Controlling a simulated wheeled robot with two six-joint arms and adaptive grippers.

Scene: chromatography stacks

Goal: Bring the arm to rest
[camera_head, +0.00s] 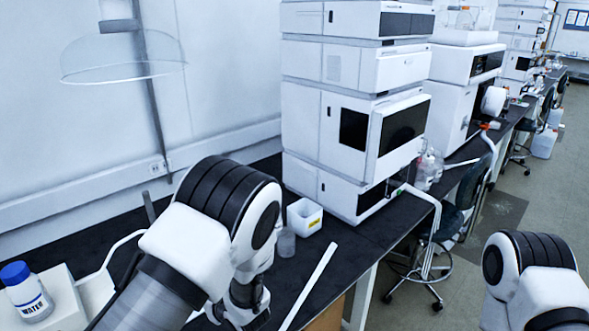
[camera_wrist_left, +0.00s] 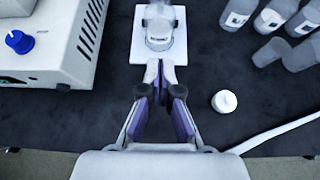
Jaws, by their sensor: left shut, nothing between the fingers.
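My left arm (camera_head: 215,215) reaches over the black bench from the left in the head view. Its gripper is low beside the bench and mostly hidden behind the arm links there. In the left wrist view the left gripper (camera_wrist_left: 160,80) is shut and empty. Its fingertips overlap the near edge of a white plate (camera_wrist_left: 142,50) that bears a grey-white fitting (camera_wrist_left: 158,25); I cannot tell whether they touch. Part of my right arm (camera_head: 535,275) shows at the lower right of the head view. Its gripper is out of frame.
A white instrument stack (camera_head: 350,100) stands behind a small white box (camera_head: 304,217). A blue-capped water bottle (camera_head: 25,290) is at the lower left. The left wrist view shows several bottles (camera_wrist_left: 272,18), a white cap (camera_wrist_left: 224,101) and a blue-knobbed device (camera_wrist_left: 60,40). A chair (camera_head: 440,240) stands beside the bench.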

